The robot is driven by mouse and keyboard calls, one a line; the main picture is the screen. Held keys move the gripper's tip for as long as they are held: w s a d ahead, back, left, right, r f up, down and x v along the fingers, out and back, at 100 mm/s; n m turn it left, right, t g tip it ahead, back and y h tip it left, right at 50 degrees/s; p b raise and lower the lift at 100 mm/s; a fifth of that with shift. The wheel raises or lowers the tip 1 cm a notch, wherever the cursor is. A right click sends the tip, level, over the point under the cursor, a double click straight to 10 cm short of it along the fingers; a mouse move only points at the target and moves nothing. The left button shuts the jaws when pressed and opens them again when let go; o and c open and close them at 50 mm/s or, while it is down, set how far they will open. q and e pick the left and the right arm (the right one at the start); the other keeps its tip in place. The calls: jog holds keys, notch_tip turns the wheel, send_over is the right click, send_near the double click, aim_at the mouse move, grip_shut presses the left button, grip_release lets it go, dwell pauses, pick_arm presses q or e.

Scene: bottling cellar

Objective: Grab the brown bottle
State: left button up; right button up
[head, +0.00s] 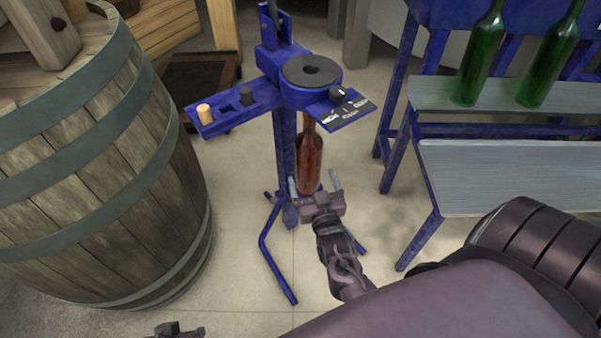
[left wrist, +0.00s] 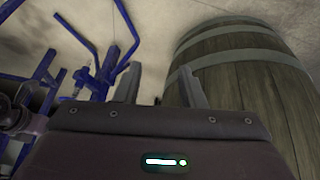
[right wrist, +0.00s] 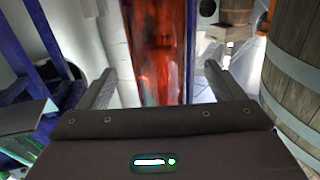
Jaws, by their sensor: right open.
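The brown bottle (head: 309,160) stands upright in the blue corking stand (head: 285,150), below its round black-topped head. In the right wrist view the bottle (right wrist: 158,45) fills the middle, reddish brown, between the two fingers. My right gripper (head: 313,183) is open at the lower part of the bottle, one finger on each side. Whether either finger touches the glass cannot be told. My left gripper (left wrist: 158,85) is open and empty, with the barrel to the right in its view. In the head view only a bit of it shows at the bottom edge.
A large wooden barrel (head: 100,170) stands at the left. A blue rack (head: 430,100) with green bottles (head: 478,60) is at the right. The stand's blue legs (head: 276,262) spread on the floor near my right gripper. Pale floor (head: 230,250) is free between barrel and stand.

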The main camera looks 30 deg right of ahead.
jog(key=shift+w+d+r, duration=0.15)
jog(key=shift+w, duration=0.25)
pick_arm(q)
jog(key=shift+w+d+r+t+h+b, duration=0.1)
jog(key=shift+w+d+t+h+b, duration=0.15)
jog(key=shift+d+b, duration=0.2)
jog(key=shift+w+d+t+h+b, duration=0.15)
jog(key=shift+d+t+b, duration=0.2)
jog(key=shift+d, duration=0.2)
pick_arm(e)
jog(key=x, duration=0.4)
jog(key=r+x, duration=0.1)
jog(key=x, duration=0.2)
pick_arm(q)
jog(key=shift+s, duration=0.1)
pick_arm(e)
jog(key=c, duration=1.9)
jog(key=shift+d+r, duration=0.1)
jog(key=shift+r, duration=0.05)
grip_shut()
